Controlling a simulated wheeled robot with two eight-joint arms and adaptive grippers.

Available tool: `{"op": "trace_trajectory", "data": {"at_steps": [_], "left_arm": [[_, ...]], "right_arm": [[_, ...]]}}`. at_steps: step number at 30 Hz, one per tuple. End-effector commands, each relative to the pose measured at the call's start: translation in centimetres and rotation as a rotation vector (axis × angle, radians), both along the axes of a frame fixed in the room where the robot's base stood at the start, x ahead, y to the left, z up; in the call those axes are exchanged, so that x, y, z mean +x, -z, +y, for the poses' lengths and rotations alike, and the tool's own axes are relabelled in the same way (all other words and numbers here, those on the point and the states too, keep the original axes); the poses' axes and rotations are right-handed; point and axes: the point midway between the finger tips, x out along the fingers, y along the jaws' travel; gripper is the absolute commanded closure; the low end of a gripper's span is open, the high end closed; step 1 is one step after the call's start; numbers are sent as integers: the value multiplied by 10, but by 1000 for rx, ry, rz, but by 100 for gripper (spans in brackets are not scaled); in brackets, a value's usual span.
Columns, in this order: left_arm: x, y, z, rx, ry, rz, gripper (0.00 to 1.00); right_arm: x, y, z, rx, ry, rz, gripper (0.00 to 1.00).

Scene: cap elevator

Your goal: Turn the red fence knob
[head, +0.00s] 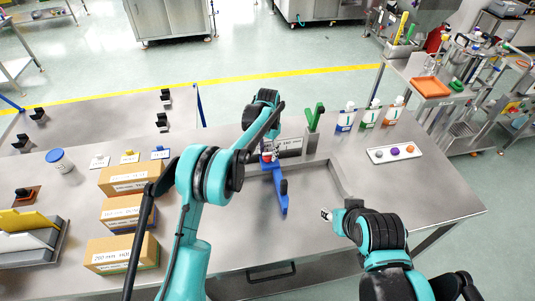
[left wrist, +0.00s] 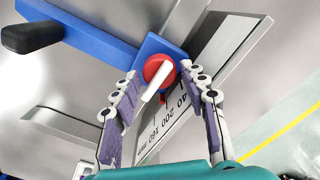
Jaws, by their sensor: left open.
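The red fence knob (left wrist: 157,68) is round with a white bar across it that slants down to the left. It sits on the blue fence (left wrist: 80,22) beside a printed scale (left wrist: 176,125). My left gripper (left wrist: 160,80) is open, with one fingertip on each side of the knob; I cannot tell whether either touches it. In the head view the knob (head: 267,156) is partly covered by the left gripper (head: 270,148), above the blue fence (head: 282,192). My right gripper (head: 327,214) is low over the table, apart from the fence; its jaws are too small to read.
The table's right front is clear.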

Motion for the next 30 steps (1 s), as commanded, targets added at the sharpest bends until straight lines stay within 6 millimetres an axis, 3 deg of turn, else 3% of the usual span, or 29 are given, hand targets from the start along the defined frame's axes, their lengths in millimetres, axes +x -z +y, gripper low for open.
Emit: {"op": "trace_trajectory", "data": {"at_steps": [4,12,17,23,30], "left_arm": [[0,11,0,0,0,0,56],[0,13,0,0,-1,0,56],[0,13,0,0,-1,0,94],[0,13,0,0,34,0,94],[0,13,0,-1,241,-1,94]], "right_arm": [[0,1,0,0,0,0,60],[0,1,0,0,0,0,60],[0,1,0,0,0,0,60],[0,3,0,0,0,0,60],[0,12,0,0,0,0,60]]}}
